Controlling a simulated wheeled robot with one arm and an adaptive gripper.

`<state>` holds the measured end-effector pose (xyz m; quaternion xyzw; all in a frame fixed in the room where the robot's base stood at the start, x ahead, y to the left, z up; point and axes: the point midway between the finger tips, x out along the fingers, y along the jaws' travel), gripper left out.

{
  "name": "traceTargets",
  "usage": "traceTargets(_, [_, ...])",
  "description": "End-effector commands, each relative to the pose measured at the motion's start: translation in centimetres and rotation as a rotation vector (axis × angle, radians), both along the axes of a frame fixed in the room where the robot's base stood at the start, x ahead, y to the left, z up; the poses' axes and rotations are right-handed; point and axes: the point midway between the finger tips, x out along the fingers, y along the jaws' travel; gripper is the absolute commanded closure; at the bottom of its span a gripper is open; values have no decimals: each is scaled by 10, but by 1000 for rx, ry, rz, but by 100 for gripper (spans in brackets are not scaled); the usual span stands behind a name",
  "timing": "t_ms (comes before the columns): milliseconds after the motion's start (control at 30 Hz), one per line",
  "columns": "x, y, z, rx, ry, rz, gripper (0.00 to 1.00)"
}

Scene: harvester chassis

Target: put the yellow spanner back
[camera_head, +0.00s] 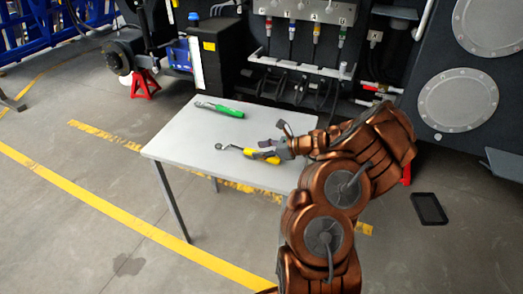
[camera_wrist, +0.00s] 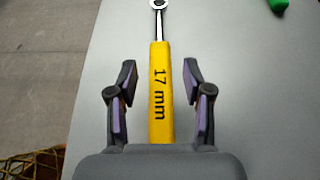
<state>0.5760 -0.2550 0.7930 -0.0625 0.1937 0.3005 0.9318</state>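The yellow spanner (camera_head: 264,156) lies on the small grey table, its metal ring end pointing left. In the wrist view the yellow spanner (camera_wrist: 160,95) runs upright in the picture, with "17 mm" on its handle and the ring at the top edge. My gripper (camera_head: 275,137) is at the handle end, low over the table. In the wrist view my gripper (camera_wrist: 159,72) is open, one finger on each side of the handle with a gap at both sides. Its exact height over the handle is hard to tell. Where the spanner belongs is not clear.
A green-handled tool (camera_head: 220,109) lies at the table's back left. The grey table (camera_head: 190,140) is otherwise bare. Behind it stand the dark chassis with hoses and a panel (camera_head: 310,68), and a black box (camera_head: 218,52). A black tray (camera_head: 429,208) lies on the floor at right.

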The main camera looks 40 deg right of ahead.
Motion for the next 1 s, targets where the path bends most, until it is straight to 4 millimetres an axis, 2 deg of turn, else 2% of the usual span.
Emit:
traceTargets(467, [-6,-4,3,-1,-1,-1,43])
traceTargets(1000, [-70,-51,37,-2,0,-4,43])
